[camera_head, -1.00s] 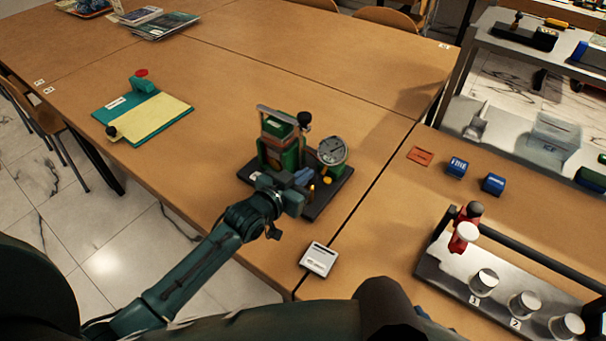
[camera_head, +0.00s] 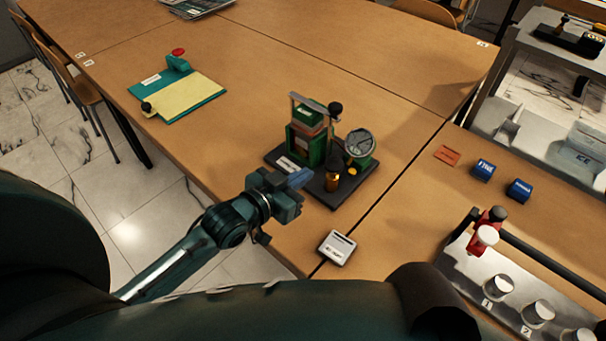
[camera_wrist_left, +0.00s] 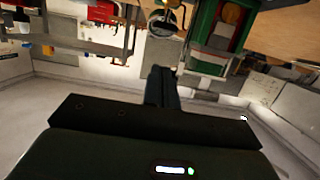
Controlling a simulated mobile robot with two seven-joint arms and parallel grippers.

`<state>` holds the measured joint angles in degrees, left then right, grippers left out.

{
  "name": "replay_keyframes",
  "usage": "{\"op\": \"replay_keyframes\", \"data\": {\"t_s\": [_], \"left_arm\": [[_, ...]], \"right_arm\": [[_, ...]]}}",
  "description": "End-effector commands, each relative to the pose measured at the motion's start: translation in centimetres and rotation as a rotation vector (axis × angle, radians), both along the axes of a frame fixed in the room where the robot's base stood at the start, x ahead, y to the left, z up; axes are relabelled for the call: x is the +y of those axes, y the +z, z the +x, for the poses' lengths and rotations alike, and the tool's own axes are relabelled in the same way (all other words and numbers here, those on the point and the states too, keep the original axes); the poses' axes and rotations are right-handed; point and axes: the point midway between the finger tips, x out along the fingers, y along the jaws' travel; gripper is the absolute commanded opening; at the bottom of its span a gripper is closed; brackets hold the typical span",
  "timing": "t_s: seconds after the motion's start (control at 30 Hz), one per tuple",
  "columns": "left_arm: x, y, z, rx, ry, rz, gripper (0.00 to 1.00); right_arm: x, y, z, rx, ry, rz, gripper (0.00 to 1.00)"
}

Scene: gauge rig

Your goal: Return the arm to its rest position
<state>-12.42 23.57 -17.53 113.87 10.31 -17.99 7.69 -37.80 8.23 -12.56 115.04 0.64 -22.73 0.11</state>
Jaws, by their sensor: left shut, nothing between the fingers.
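My left arm comes in from the lower left of the head view. Its gripper (camera_head: 299,179) is shut and empty, just left of and in front of the gauge rig. The rig has a dark base (camera_head: 332,200), a green frame (camera_head: 303,147) with a metal handle on top, a round dial gauge (camera_head: 360,144) and a small amber part with a black knob (camera_head: 332,180). In the left wrist view the shut fingers (camera_wrist_left: 161,75) point toward the green frame (camera_wrist_left: 205,35), with a gap between. My right gripper is not in view.
A small white box (camera_head: 337,247) lies near the table's front edge. A teal board with a yellow sheet (camera_head: 190,97) is at the left. Blue blocks (camera_head: 482,170), an orange card (camera_head: 447,155) and a metal rack with several cylinders (camera_head: 498,286) are at the right.

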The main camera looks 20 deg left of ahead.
Motion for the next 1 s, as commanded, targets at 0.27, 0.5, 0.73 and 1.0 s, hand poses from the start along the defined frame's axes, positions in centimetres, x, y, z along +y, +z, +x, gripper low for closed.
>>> {"op": "replay_keyframes", "data": {"t_s": [0.27,0.5,0.73,1.0], "left_arm": [[0.0,0.0,0.0,-0.001,0.0,0.0,0.0],[0.0,0.0,0.0,-0.001,0.0,0.0,0.0],[-0.5,-3.9,-3.5,0.096,0.031,0.007,0.0],[-0.9,-11.7,-13.6,0.34,0.109,0.071,0.0]], "right_arm": [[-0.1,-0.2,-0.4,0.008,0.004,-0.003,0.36],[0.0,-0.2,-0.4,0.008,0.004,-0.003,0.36],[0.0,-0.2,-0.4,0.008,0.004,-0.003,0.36],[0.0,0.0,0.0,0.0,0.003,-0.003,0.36]]}}
